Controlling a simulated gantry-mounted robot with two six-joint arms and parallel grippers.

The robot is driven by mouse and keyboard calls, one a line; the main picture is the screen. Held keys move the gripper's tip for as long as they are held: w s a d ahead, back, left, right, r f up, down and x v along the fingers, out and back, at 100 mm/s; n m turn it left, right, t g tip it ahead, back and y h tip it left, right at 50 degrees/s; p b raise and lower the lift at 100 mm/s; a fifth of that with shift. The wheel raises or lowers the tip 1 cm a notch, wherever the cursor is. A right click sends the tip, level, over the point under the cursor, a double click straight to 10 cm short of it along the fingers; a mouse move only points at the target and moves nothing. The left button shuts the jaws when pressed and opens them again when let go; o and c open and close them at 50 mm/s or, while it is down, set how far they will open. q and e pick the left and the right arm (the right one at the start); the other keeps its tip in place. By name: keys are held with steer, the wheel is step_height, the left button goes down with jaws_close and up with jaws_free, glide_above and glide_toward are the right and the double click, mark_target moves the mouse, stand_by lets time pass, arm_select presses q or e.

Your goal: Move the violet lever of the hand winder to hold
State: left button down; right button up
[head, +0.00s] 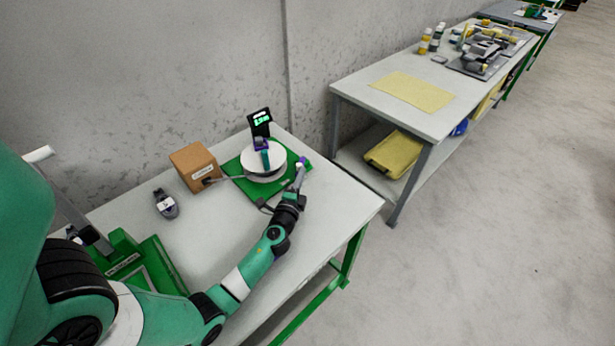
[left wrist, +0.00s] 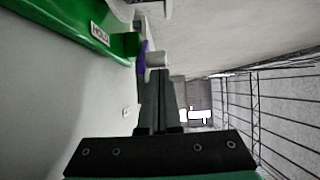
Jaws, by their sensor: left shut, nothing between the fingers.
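The hand winder has a green base (head: 235,181) and a round white reel (head: 262,166) with a violet and teal part on top. At its right edge a small violet lever (head: 302,161) shows beside the tip of my left gripper (head: 299,177). In the left wrist view the violet lever (left wrist: 143,52) is just past the fingertips of my left gripper (left wrist: 158,78), near a green tab and a HOLD label (left wrist: 100,33). The fingers are shut and empty. I cannot tell whether they touch the lever. My right gripper is not in view.
A cardboard box (head: 194,166) stands left of the winder, and a dark handheld device (head: 165,204) lies nearer. A small black display (head: 260,122) stands behind the reel. The table (head: 345,205) is clear at the right front. A second table (head: 360,84) stands farther right.

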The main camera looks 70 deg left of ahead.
arm_select(q)
steer(key=shift+s+a, duration=0.25)
steer(key=shift+s, duration=0.25)
steer(key=shift+s+a, duration=0.25)
steer(key=shift+s, duration=0.25)
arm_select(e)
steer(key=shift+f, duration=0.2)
arm_select(q)
steer(key=shift+s, duration=0.15)
steer(key=shift+d, duration=0.1)
steer(key=d, duration=0.1)
steer(key=w+d+b, duration=0.1)
steer(key=shift+d+f, duration=0.1)
steer(key=shift+d, duration=0.25)
steer(key=shift+v, duration=1.15)
steer(key=s+d, duration=0.1)
steer(key=s, duration=0.1)
steer(key=s+d, duration=0.1)
steer(key=s, duration=0.1)
steer(key=s+d, duration=0.1)
steer(key=s, duration=0.1)
steer(key=shift+s+d, duration=0.15)
steer(key=shift+d, duration=0.2)
steer(key=shift+s+d, duration=0.3)
steer(key=shift+d, duration=0.05)
steer(key=shift+a, duration=0.1)
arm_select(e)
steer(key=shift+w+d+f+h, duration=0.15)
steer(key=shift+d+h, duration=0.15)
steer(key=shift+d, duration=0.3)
